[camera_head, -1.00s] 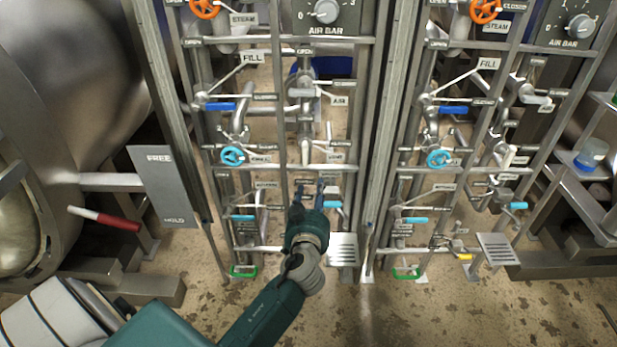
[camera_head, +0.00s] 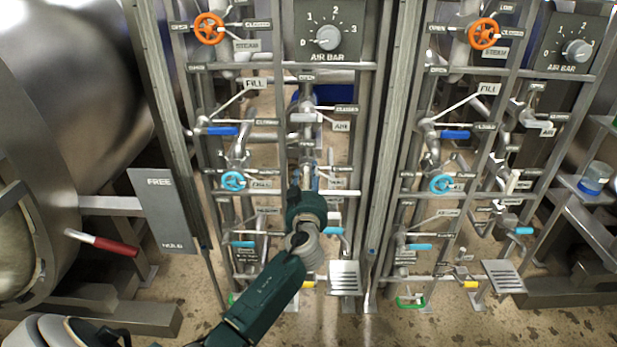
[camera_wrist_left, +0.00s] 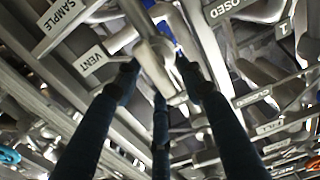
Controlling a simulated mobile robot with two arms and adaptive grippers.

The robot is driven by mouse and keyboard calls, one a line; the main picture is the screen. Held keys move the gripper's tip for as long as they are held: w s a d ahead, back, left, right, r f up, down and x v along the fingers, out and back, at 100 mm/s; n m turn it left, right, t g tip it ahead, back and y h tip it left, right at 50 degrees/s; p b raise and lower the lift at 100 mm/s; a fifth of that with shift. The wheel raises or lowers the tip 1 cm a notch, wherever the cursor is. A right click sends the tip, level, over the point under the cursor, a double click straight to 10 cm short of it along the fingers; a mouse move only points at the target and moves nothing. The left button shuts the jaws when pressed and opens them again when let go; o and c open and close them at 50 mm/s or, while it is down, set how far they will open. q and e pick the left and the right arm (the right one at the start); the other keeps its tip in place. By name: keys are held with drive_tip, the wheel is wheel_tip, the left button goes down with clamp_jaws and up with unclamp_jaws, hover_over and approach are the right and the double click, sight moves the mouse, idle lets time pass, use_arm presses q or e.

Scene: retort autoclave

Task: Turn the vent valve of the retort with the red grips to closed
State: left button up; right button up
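The retort (camera_head: 85,75) at the left has a lever with a red grip (camera_head: 115,246). Beside it stands a pipe panel. My left gripper (camera_head: 306,168) is in front of the panel's middle pipe column, hiding part of it. In the left wrist view, a grey valve body (camera_wrist_left: 155,55) lies between the fingertips, with a VENT label (camera_wrist_left: 92,60) to its left and a blue part (camera_wrist_left: 165,22) behind it. The gripper's dark fingers stand apart around the grey valve. I cannot tell whether they touch it, nor the valve's setting. My right gripper is not in view.
An orange handwheel (camera_head: 209,29), blue lever (camera_head: 222,131), light-blue handwheel (camera_head: 233,181) and AIR BAR knob (camera_head: 329,38) crowd the panel. A similar panel with its own orange handwheel (camera_head: 486,33) stands to the right. Open floor (camera_head: 400,328) lies in front.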

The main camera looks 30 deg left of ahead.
use_arm(q)
drive_tip(key=shift+c, duration=0.2)
clamp_jaws()
